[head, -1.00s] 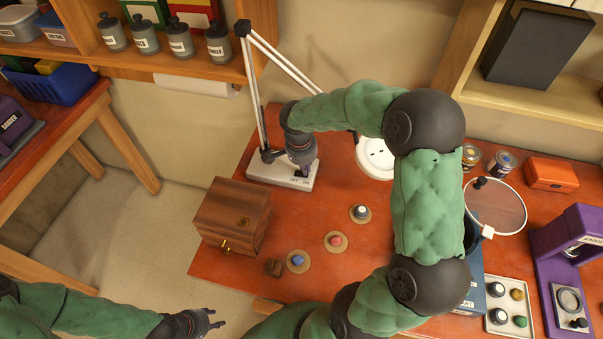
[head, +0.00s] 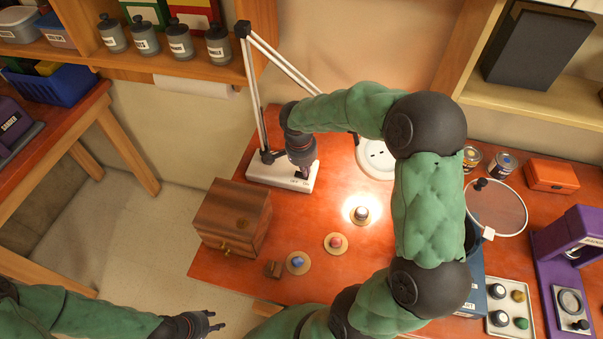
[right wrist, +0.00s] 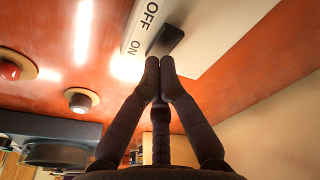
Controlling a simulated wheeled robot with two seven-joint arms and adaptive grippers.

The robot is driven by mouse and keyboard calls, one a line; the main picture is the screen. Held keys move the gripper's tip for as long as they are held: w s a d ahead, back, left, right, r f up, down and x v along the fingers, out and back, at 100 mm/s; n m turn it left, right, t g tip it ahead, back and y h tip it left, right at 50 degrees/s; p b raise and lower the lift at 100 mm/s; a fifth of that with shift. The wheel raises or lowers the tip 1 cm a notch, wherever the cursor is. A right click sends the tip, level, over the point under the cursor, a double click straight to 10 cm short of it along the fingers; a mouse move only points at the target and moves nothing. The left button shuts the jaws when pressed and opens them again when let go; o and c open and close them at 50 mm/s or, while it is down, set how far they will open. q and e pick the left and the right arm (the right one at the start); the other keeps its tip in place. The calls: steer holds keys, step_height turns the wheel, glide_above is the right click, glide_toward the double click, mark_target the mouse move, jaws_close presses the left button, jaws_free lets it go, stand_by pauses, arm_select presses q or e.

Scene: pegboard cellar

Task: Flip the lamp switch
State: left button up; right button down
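The desk lamp has a white base (head: 265,172) on the red-brown table, a jointed white arm (head: 282,62) and a round white head (head: 374,158). The lamp is lit; a bright patch falls on the table below the head. In the right wrist view the dark switch (right wrist: 166,40) sits on the white base beside the words OFF and ON. My right gripper (right wrist: 160,63) is shut and empty, its fingertips together at the ON end of the switch; it also shows over the base in the head view (head: 303,172). My left gripper (head: 217,319) is open and empty, low over the floor.
A wooden box (head: 232,215) stands left of the lamp base. Several small knobs on round discs, one a blue knob (head: 298,262), lie in front. A magnifier (head: 497,208), a purple machine (head: 570,245) and a tray (head: 495,325) are at the right. My right arm crosses above the table.

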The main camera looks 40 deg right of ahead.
steer(key=shift+r+p, duration=1.55)
steer(key=shift+r, duration=1.5)
steer(key=shift+f, duration=0.1)
